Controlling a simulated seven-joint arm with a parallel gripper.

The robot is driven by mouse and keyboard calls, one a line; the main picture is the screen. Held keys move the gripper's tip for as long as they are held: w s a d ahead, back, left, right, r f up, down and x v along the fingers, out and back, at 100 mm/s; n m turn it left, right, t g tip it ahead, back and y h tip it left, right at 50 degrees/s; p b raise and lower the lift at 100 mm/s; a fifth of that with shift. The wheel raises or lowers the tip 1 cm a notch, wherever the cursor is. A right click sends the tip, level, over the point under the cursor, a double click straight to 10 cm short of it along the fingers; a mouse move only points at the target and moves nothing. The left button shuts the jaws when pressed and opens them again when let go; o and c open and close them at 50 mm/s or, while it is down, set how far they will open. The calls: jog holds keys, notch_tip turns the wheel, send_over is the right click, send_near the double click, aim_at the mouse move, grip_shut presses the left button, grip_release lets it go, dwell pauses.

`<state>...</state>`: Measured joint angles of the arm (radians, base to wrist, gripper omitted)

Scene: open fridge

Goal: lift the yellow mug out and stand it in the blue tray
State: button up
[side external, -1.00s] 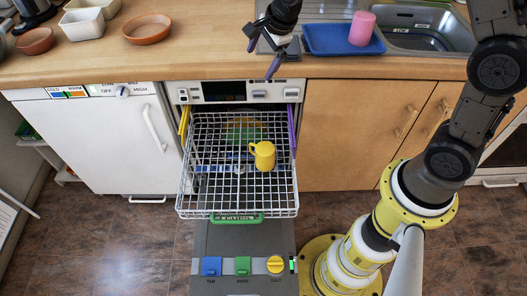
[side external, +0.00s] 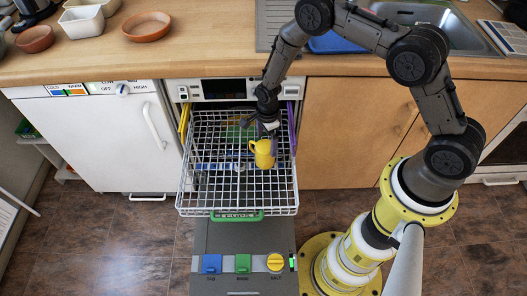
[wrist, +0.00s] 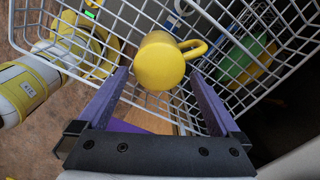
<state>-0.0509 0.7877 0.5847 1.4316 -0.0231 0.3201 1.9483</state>
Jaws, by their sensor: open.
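The yellow mug (side external: 263,157) stands in the right part of the pulled-out white wire rack (side external: 237,213). In the wrist view, the mug (wrist: 158,66) shows a plain round yellow face, with its handle to the right. My gripper (side external: 268,130) is at the mug's top, with its fingers pointing down. In the wrist view, my gripper (wrist: 158,75) is open, one purple finger on each side of the mug with gaps between.
A green and yellow item (wrist: 245,60) lies deeper in the dishwasher, under the rack wires. Purple (side external: 291,130) and yellow (side external: 184,124) strips flank the rack opening. The sink (side external: 420,15) is at the back right. Bowls (side external: 146,28) sit on the counter's left.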

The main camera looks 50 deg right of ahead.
jog(key=shift+f, duration=3.95)
jog(key=shift+c, duration=0.3)
jog(key=c, duration=1.3)
jog(key=shift+r, duration=5.1)
jog(key=shift+c, duration=0.2)
